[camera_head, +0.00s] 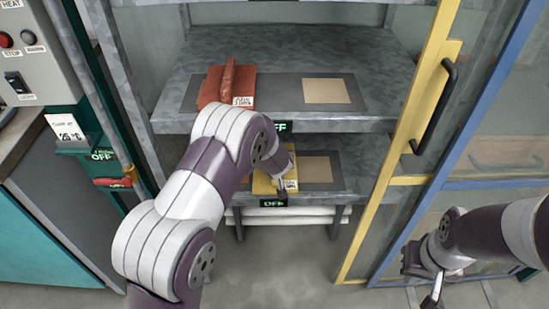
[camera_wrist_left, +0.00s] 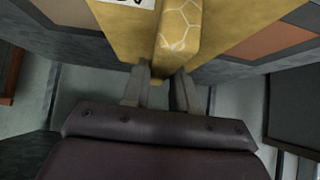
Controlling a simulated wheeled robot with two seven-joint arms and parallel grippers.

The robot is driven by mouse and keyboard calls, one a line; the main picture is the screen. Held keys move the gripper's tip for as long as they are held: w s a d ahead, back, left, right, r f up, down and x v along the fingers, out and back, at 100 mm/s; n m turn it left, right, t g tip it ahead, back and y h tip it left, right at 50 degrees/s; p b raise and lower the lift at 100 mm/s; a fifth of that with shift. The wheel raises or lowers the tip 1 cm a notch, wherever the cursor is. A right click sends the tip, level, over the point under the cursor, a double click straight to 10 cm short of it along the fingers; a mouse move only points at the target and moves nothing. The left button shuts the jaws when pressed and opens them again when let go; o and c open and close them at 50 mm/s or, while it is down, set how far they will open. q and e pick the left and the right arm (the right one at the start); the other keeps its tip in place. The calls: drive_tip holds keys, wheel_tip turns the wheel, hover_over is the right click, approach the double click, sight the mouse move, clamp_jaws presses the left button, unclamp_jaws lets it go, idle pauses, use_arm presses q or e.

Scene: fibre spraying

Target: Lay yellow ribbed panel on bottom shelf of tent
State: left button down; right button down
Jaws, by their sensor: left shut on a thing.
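The yellow ribbed panel (camera_head: 262,185) is at the left part of the tent's bottom shelf (camera_head: 352,180), partly hidden behind my left arm. A white label shows at its right side. In the left wrist view the panel (camera_wrist_left: 115,38) fills the top, with its raised rib (camera_wrist_left: 180,30) running to the fingers. My left gripper (camera_wrist_left: 162,82) is shut on the rib's near end; in the head view it is mostly hidden by my arm. I cannot tell whether the panel fully rests on the shelf. My right gripper (camera_head: 425,278) hangs empty at the lower right, its finger gap unclear.
A red ribbed panel (camera_head: 228,85) lies on the upper shelf (camera_head: 385,85), beside a tan square (camera_head: 326,91). Another tan square (camera_head: 316,169) is on the bottom shelf. The yellow-framed door (camera_head: 408,125) stands open at right. A control cabinet (camera_head: 50,50) stands at left.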

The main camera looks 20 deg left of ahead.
use_arm(q)
drive_tip(key=w, duration=0.2)
drive_tip(key=shift+w+a+r, duration=0.2)
drive_tip(key=shift+w+a, duration=0.1)
drive_tip(key=shift+a, duration=0.05)
drive_tip(key=f+b, duration=0.1)
drive_tip(key=f, duration=0.1)
drive_tip(key=f+b, duration=0.1)
drive_tip(key=shift+w+f, duration=0.2)
drive_tip(key=shift+f, duration=0.2)
drive_tip(key=shift+r, duration=0.1)
drive_tip(key=c, duration=0.9)
unclamp_jaws()
drive_tip(key=shift+s+f, duration=0.1)
drive_tip(key=shift+f, duration=0.1)
drive_tip(key=shift+r, duration=0.15)
